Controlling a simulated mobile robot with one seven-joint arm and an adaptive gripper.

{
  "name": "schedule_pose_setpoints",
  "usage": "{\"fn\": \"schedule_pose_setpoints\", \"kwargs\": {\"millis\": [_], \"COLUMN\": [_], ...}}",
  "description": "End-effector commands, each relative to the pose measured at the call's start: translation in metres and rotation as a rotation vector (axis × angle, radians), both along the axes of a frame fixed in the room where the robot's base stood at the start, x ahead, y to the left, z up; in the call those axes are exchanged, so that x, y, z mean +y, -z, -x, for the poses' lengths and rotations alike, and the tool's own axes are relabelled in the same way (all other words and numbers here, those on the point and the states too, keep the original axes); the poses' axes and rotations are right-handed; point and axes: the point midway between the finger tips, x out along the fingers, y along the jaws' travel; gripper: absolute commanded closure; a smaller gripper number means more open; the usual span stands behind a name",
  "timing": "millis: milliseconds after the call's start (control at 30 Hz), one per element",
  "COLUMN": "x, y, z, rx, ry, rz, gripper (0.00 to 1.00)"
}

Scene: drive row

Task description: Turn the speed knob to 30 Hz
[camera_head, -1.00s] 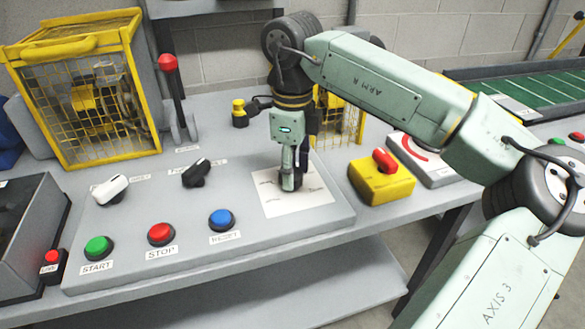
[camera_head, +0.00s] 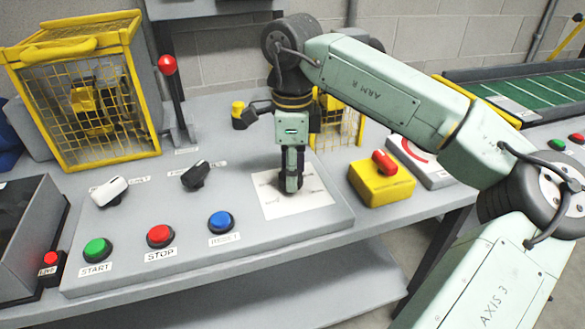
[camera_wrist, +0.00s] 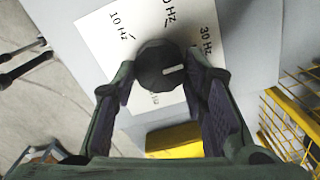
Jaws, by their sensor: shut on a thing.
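The speed knob (camera_wrist: 158,68) is dark and round with a white pointer line. It sits on a white dial card (camera_head: 318,196) on the grey panel. In the wrist view the card shows 10 Hz (camera_wrist: 119,24) at the upper left, a partly cut-off label at the top and 30 Hz (camera_wrist: 206,40) at the right. The pointer points right, toward the area just below the 30 Hz lettering. My gripper (camera_wrist: 162,80) is shut on the knob, one finger on each side. In the head view my gripper (camera_head: 292,186) hides the knob.
Left on the panel are green (camera_head: 96,250), red (camera_head: 160,235) and blue (camera_head: 221,221) buttons, with white (camera_head: 110,190) and black (camera_head: 196,175) switches behind. A yellow box with a red handle (camera_head: 384,185) stands close right. A yellow cage (camera_head: 85,95) and red-topped lever (camera_head: 172,90) stand back left.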

Motion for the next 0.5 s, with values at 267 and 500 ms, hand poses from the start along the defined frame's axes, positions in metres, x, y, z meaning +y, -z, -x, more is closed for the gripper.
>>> {"fn": "schedule_pose_setpoints", "kwargs": {"millis": [267,500], "x": [0.0002,0.0], "y": [-0.0003,-0.0001], "z": [-0.0002,-0.0001], "rx": [-0.001,0.0], "ry": [0.001,0.001], "rz": [-0.001,0.0], "gripper": [0.45,0.41]}}
